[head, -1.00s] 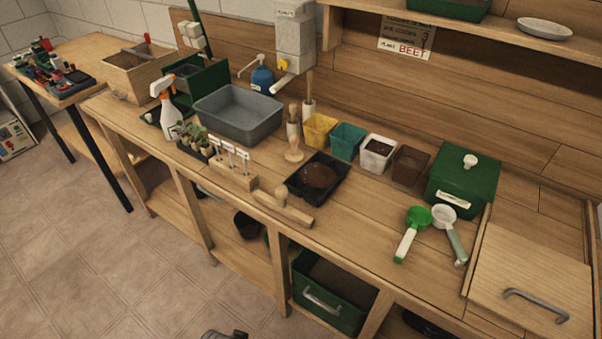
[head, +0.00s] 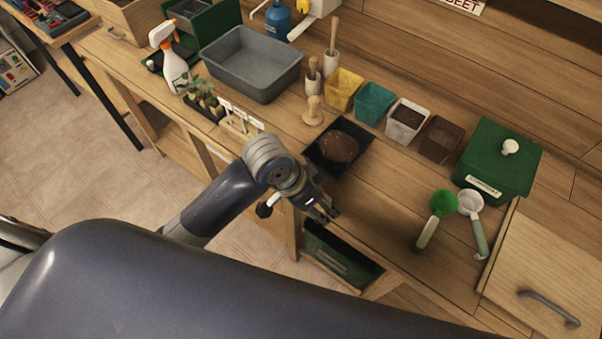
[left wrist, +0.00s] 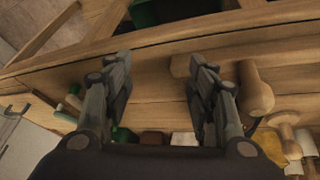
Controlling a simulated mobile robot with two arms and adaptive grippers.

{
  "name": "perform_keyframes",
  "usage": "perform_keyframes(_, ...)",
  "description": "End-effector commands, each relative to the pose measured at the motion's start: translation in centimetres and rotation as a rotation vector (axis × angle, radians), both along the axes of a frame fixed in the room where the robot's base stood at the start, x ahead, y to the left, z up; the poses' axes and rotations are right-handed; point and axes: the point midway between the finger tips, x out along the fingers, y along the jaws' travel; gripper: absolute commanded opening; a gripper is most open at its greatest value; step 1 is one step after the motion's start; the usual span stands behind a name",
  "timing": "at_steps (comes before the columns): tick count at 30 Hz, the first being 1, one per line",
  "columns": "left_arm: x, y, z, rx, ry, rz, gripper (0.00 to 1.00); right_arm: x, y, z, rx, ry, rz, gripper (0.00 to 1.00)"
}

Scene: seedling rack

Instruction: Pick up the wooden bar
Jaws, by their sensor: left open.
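The wooden bar (left wrist: 254,88) shows at the right in the left wrist view, lying on the bench near its front edge. Its rounded knob is beside the right-hand finger, and part of the bar is behind that finger. In the head view my left arm and gripper hide it. My left gripper (head: 328,211) is over the bench's front edge, pointing down. In the left wrist view the left gripper (left wrist: 160,66) is open, with bare bench planks between its fingers. I cannot tell its height above the bar. My right gripper is not in view.
A black tray of soil (head: 318,160) sits just behind the left gripper. A label holder (head: 236,124) stands to the left. The bench between tray and scoops is clear.

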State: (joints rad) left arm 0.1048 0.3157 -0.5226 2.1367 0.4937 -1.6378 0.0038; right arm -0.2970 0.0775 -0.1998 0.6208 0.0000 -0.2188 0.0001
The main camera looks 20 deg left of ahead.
Motion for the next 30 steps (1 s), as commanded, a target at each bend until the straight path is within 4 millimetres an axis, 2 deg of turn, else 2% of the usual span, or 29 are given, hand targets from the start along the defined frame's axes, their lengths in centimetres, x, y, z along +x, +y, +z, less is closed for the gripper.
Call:
perform_keyframes(8,2.5,-0.5,3.4,0.091,0.011,-0.204,0.51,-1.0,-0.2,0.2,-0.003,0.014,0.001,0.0)
perform_keyframes(11,3.5,0.4,4.8,0.155,0.032,-0.276,0.51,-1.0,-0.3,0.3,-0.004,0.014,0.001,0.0)
perform_keyframes(15,4.7,2.5,7.0,0.255,0.074,-0.348,0.51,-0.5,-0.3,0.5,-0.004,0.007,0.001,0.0)
perform_keyframes(21,5.9,5.6,9.7,0.361,0.129,-0.384,0.51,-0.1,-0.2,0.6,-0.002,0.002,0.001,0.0)
perform_keyframes(26,6.2,6.7,10.5,0.393,0.152,-0.39,0.51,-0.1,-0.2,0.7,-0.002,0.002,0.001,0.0)
perform_keyframes(30,6.1,6.8,9.0,0.396,0.16,-0.392,0.51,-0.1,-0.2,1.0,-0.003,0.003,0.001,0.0)
